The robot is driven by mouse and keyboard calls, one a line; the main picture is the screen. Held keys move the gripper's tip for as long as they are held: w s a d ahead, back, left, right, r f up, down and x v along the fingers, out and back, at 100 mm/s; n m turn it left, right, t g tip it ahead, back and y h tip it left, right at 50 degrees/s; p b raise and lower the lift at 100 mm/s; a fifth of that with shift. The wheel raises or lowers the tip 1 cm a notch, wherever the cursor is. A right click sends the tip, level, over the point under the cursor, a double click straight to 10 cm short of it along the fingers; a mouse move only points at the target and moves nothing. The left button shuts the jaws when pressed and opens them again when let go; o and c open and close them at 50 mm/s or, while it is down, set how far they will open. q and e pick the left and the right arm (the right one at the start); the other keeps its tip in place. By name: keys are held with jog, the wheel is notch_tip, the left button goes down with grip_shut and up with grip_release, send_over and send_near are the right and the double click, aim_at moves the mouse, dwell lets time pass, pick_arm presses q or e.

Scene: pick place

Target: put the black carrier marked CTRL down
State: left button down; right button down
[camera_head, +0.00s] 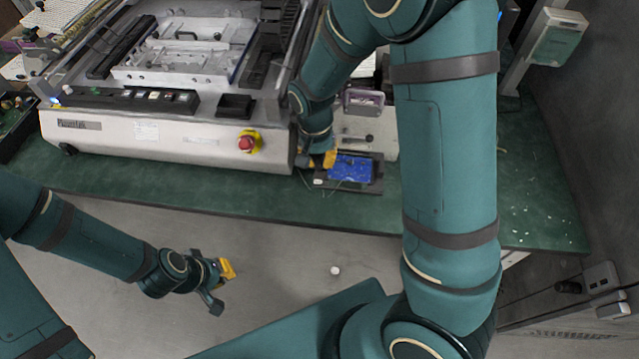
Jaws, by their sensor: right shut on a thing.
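A black carrier (364,187) with a blue board (350,168) in it is at the front part of the green bench, right of the machine. Its CTRL mark cannot be read. My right gripper (327,161) is shut on the carrier at its left side, and my arm partly hides the grip. Whether the carrier touches the bench or is slightly above it cannot be told. My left gripper (221,285) is open and empty, over the grey floor in front of the bench.
A large white machine (180,140) with a red stop button (246,143) stands left of the carrier. A purple-grey box (364,102) is behind the carrier. The green bench (540,200) is mostly clear at right, with small white scraps.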

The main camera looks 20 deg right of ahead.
notch_tip(320, 180, down, 9)
jog(key=shift+f+b, duration=0.15)
jog(key=shift+b, duration=0.9)
jog(key=c, duration=1.5)
grip_release()
jog(key=o, duration=0.4)
jog(key=shift+c, duration=0.2)
notch_tip(320, 180, up, 12)
jog(key=p, duration=0.3)
jog(key=shift+w+a, duration=0.2)
jog(key=shift+a, duration=0.2)
